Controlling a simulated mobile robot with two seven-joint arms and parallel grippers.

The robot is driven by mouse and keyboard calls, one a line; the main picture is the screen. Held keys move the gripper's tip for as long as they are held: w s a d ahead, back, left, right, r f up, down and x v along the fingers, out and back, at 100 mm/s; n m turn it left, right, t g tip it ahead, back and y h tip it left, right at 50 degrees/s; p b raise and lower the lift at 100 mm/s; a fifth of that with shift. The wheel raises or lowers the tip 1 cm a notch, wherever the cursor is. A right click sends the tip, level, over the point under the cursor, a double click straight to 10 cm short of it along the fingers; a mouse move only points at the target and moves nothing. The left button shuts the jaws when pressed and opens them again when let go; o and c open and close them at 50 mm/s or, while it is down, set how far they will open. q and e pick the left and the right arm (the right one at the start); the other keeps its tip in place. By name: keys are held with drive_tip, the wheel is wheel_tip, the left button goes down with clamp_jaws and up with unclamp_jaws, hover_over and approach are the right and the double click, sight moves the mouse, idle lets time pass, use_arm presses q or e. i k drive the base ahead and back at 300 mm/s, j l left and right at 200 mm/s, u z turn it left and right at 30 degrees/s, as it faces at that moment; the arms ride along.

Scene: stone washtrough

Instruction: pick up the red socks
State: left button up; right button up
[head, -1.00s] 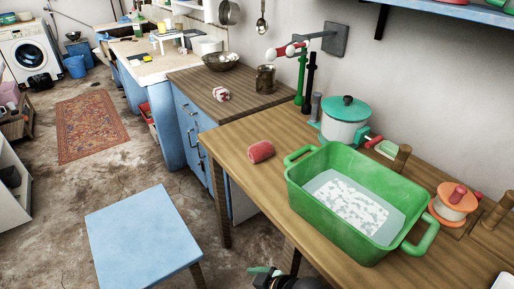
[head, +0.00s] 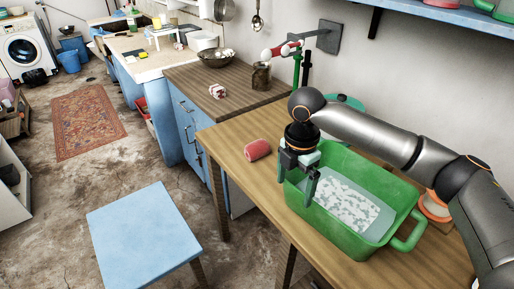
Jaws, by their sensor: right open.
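The red socks (head: 257,150), a rolled red bundle, lie on the wooden table (head: 236,172) left of the green tub (head: 331,239). My right gripper (head: 297,188) points down over the tub's left corner, to the right of the socks. Its fingers are apart with nothing between them, and it does not touch the socks. My right arm reaches in from the right across the tub and hides part of its far side. My left gripper is not in view.
The tub holds water with white suds. A red-and-white roll (head: 217,91) lies on the darker counter behind, near a metal bowl (head: 216,58) and a metal mug (head: 261,76). A blue stool (head: 142,232) stands front left.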

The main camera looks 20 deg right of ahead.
sight(257, 149)
drive_tip(key=i, duration=1)
